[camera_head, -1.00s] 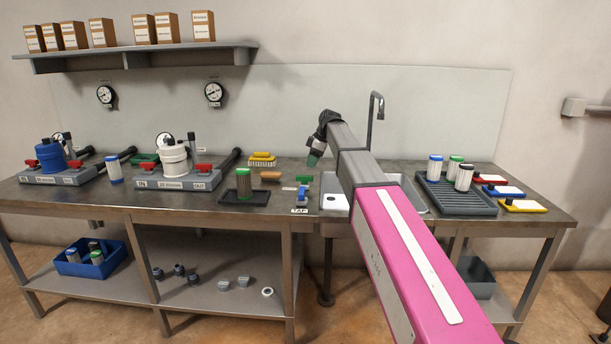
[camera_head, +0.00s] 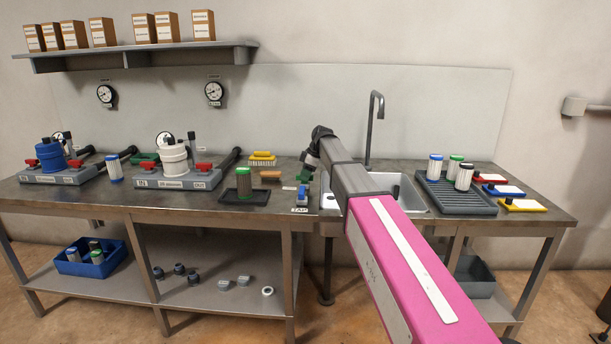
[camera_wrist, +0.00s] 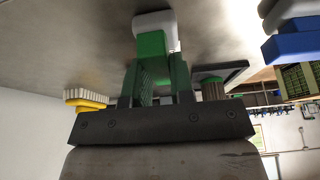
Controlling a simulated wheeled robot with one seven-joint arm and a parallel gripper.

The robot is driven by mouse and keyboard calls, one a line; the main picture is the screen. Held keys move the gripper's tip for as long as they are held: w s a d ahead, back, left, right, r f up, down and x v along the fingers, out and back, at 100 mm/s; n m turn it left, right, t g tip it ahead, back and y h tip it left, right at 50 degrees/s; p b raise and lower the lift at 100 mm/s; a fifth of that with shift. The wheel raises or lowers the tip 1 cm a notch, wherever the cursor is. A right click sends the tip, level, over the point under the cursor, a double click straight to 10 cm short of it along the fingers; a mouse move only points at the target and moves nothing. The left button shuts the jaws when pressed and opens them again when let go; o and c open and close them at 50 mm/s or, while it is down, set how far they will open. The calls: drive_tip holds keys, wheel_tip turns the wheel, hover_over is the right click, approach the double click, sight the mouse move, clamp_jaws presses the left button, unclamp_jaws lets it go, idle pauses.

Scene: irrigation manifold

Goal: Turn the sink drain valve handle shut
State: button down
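My gripper (camera_head: 308,167) hangs over the bench just left of the sink (camera_head: 412,193), pointing down. In the wrist view its two green-padded fingers (camera_wrist: 167,75) stand apart. A green handle (camera_wrist: 150,45) with a whitish part beside it lies at the fingertips; I cannot tell whether they touch it. It appears to be the drain valve handle, and in the head view the gripper mostly hides it. A blue handle (camera_head: 303,190) stands in front, by a TAP label (camera_head: 299,210); it also shows in the wrist view (camera_wrist: 295,45).
A tray (camera_head: 229,197) with a green-topped filter, an orange-brown sponge (camera_head: 270,175) and a yellow brush (camera_head: 262,159) lie left of the gripper. The tall faucet (camera_head: 372,125) rises behind the sink. A drying rack (camera_head: 470,205) with filters stands right.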

drive_tip(key=shift+m, duration=0.3)
drive_tip(key=m, duration=0.2)
drive_tip(key=m+t, duration=0.1)
drive_tip(key=shift+s+m+t, duration=0.15)
drive_tip(key=shift+m+t, duration=0.15)
drive_tip(key=shift+m, duration=0.1)
drive_tip(key=m, duration=0.2)
drive_tip(key=m+t+h, duration=0.1)
drive_tip(key=m, duration=0.1)
drive_tip(key=shift+a+m+t, duration=0.1)
drive_tip(key=shift+m+t, duration=0.2)
drive_tip(key=m+h, duration=0.2)
drive_tip(key=m, duration=0.2)
drive_tip(key=shift+t, duration=0.4)
drive_tip(key=shift+a+m+h, duration=0.1)
drive_tip(key=shift+m+h, duration=0.8)
drive_tip(key=shift+m, duration=1.5)
drive_tip(key=c, duration=1)
unclamp_jaws()
drive_tip(key=v, duration=1)
drive_tip(key=shift+s+r, duration=0.3)
drive_tip(key=shift+r, duration=0.05)
